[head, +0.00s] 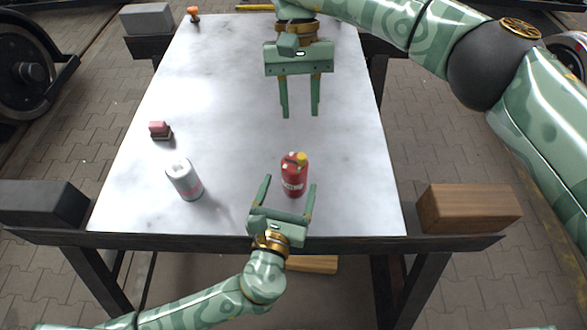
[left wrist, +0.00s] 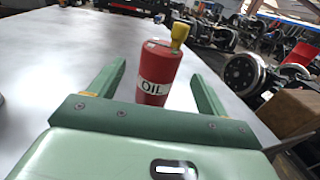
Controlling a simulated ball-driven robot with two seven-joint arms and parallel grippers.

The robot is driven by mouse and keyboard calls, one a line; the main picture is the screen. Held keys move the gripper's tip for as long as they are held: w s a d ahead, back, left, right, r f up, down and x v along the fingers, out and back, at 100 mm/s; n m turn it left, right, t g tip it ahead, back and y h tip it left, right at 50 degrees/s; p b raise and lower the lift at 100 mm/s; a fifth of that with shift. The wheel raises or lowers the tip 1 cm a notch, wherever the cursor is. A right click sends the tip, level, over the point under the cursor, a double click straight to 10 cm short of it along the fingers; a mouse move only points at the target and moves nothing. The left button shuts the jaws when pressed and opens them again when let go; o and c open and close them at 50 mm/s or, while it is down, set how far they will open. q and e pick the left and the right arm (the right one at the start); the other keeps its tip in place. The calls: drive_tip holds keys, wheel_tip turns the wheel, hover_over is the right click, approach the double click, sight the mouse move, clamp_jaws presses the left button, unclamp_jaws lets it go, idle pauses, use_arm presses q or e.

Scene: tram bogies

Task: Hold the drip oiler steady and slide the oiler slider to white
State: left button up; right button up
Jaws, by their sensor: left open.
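The drip oiler (head: 293,178) is a red can with a white OIL label and a yellow part on top, upright near the table's front edge. It also shows in the left wrist view (left wrist: 158,72). The oiler slider cannot be told apart clearly, nor its setting. My left gripper (head: 291,181) is open, its fingers on either side of the oiler's near part with gaps showing. In the left wrist view, my left gripper (left wrist: 159,72) has the oiler between its fingers. My right gripper (head: 300,116) is open and empty, above the table beyond the oiler, pointing toward it.
A silver can (head: 184,180) with a pink band stands left of the oiler. A small pink and dark block (head: 160,131) lies behind it. A small orange object (head: 193,14) is far back. A wooden block (head: 468,207) is right of the pale tabletop (head: 225,80), whose middle is clear.

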sight(292, 180)
use_arm(q)
drive_tip(key=x, duration=0.5)
drive_tip(key=shift+w+d, duration=0.15)
drive_tip(key=shift+w, duration=0.2)
